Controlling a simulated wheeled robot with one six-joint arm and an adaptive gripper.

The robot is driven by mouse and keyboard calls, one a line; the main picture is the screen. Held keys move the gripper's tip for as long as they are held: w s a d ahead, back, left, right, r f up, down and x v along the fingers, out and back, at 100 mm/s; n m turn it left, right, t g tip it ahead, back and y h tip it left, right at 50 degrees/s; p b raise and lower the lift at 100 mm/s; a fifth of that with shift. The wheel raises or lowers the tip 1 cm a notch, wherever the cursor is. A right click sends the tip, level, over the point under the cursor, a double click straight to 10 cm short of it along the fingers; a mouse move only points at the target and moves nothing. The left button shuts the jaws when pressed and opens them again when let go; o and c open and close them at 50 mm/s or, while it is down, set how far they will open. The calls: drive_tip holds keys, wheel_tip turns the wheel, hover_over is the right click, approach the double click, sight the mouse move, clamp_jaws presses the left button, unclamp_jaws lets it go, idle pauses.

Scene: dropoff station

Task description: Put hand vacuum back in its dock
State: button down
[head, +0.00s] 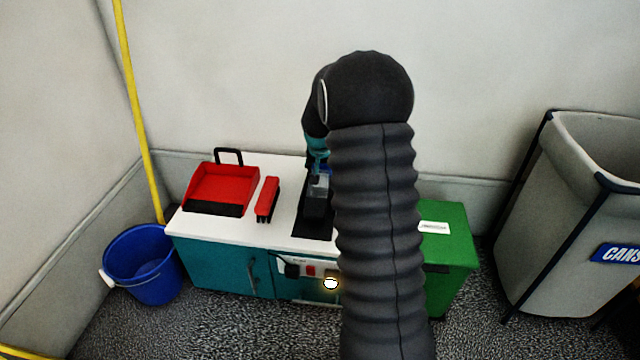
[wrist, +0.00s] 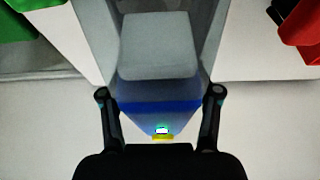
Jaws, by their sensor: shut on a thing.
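The hand vacuum (wrist: 160,90) fills the middle of the wrist view, with a grey block in a clear blue-tinted body, a dark blue band and a small lit green spot. My gripper (wrist: 160,94) is shut on it, one finger on each side. In the head view the vacuum (head: 319,187) shows as a small clear and blue part left of my arm, over a black dock-like base (head: 312,222) on the white cabinet top. My arm hides much of the vacuum and base there. I cannot tell whether the vacuum touches or sits in the base.
The white-topped teal cabinet (head: 262,238) also bears a red dustpan (head: 222,184) and a red brush (head: 268,197), left of the base. A power strip (head: 311,269) is on its front. A green box (head: 448,240) stands right, a blue bucket (head: 150,265) left, a cans bin (head: 545,220) far right.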

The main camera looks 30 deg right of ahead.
drive_tip(key=shift+a+f, duration=0.15)
drive_tip(key=shift+a, duration=0.2)
drive_tip(key=shift+f+b, duration=0.35)
drive_tip(key=shift+f, duration=1.6)
drive_tip(key=shift+f, duration=0.15)
drive_tip(key=shift+c, duration=1.1)
unclamp_jaws()
